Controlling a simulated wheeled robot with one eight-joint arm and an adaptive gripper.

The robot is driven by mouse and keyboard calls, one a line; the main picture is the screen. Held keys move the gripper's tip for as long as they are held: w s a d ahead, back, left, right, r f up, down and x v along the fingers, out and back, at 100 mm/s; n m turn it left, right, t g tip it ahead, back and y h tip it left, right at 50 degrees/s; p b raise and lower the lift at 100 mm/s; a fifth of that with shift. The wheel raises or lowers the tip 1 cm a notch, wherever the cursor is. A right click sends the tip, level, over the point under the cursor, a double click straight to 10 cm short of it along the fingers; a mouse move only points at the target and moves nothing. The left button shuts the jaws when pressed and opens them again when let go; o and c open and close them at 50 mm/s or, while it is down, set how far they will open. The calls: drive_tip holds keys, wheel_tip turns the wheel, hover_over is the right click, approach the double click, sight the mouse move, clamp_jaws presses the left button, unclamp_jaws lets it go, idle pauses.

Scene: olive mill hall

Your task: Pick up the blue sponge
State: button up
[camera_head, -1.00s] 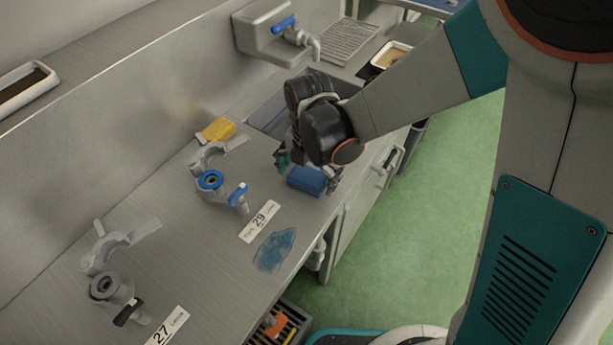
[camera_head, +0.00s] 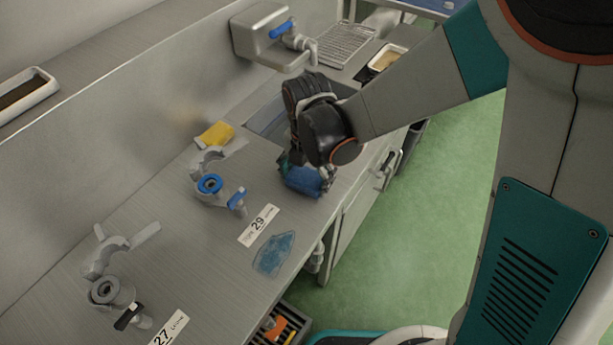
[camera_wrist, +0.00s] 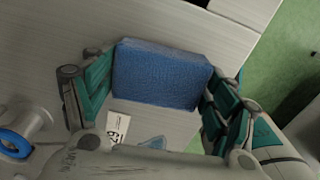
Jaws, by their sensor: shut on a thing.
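The blue sponge (camera_head: 303,181) is a small blue block at the counter's front edge in the head view. In the wrist view the blue sponge (camera_wrist: 161,75) lies between the two teal fingers. My gripper (camera_head: 305,178) points down and is shut on it, one finger at each end. In the wrist view my gripper (camera_wrist: 160,92) spans the sponge's long side. I cannot tell whether the sponge touches the counter. Part of it is hidden by the fingers in the head view.
A sink basin (camera_head: 268,118) lies behind my gripper. Green floor (camera_head: 400,240) is right.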

sight(307, 176)
wheel_tip(307, 176, up, 19)
drive_tip(key=p, duration=1.3)
drive_tip(key=shift+c, duration=0.3)
